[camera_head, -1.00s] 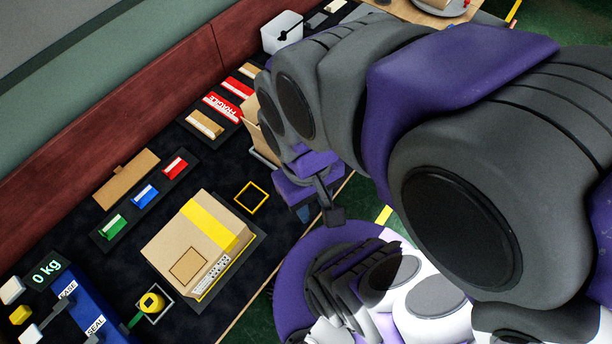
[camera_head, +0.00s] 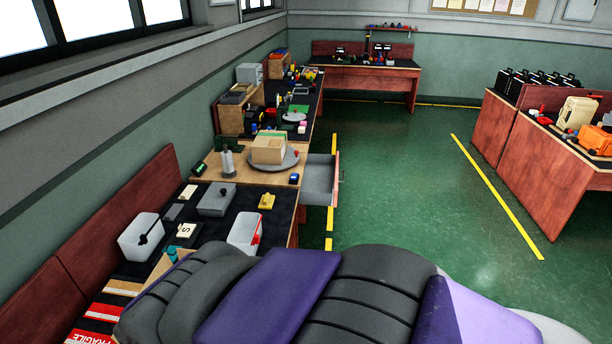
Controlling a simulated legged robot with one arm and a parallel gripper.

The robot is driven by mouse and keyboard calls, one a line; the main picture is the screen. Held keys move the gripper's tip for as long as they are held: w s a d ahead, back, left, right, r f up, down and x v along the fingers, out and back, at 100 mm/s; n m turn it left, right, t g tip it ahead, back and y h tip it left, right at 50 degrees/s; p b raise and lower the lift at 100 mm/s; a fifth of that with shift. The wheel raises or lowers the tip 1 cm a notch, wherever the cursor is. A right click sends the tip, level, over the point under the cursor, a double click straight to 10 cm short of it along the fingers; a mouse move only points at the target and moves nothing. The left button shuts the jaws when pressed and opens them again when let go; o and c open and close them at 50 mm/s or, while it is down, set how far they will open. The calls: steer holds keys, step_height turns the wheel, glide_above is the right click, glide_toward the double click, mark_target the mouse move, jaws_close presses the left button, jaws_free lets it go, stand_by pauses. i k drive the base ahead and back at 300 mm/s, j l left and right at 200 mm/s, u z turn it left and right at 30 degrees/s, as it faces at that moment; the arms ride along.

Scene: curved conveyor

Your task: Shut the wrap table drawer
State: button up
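The drawer (camera_head: 319,184) is grey inside with a wooden front (camera_head: 338,178). It stands pulled out to the right from the wooden-topped wrap table (camera_head: 232,180), over the green floor. A cardboard box (camera_head: 269,147) sits on a round grey turntable (camera_head: 287,163) on that table. My arm crosses the bottom of the view, well nearer than the drawer. My gripper is not visible, and neither is anything it may hold.
A dark-topped bench with a white bin (camera_head: 142,238), a grey device (camera_head: 217,200) and a white tray (camera_head: 245,232) lies nearer. Benches (camera_head: 555,170) stand at right. The green floor (camera_head: 410,190) right of the drawer is clear, with yellow lines.

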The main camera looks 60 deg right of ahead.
mark_target(319, 186)
steer(key=k+l+z, duration=0.1)
steer(key=l+z, duration=0.2)
steer(key=k+l+z, duration=0.1)
steer(key=l+z, duration=0.55)
steer(key=k+l+z, duration=0.1)
steer(key=l+z, duration=0.15)
steer(key=l, duration=2.35)
steer(key=i+z, duration=0.1)
steer(key=i, duration=0.35)
steer(key=i+j, duration=0.2)
steer(key=i, duration=0.25)
steer(key=i+j+z, duration=0.15)
steer(key=i, duration=0.35)
steer(key=i+j, duration=0.1)
steer(key=i, duration=0.35)
steer(key=i+j+z, duration=0.15)
steer(key=i, duration=0.3)
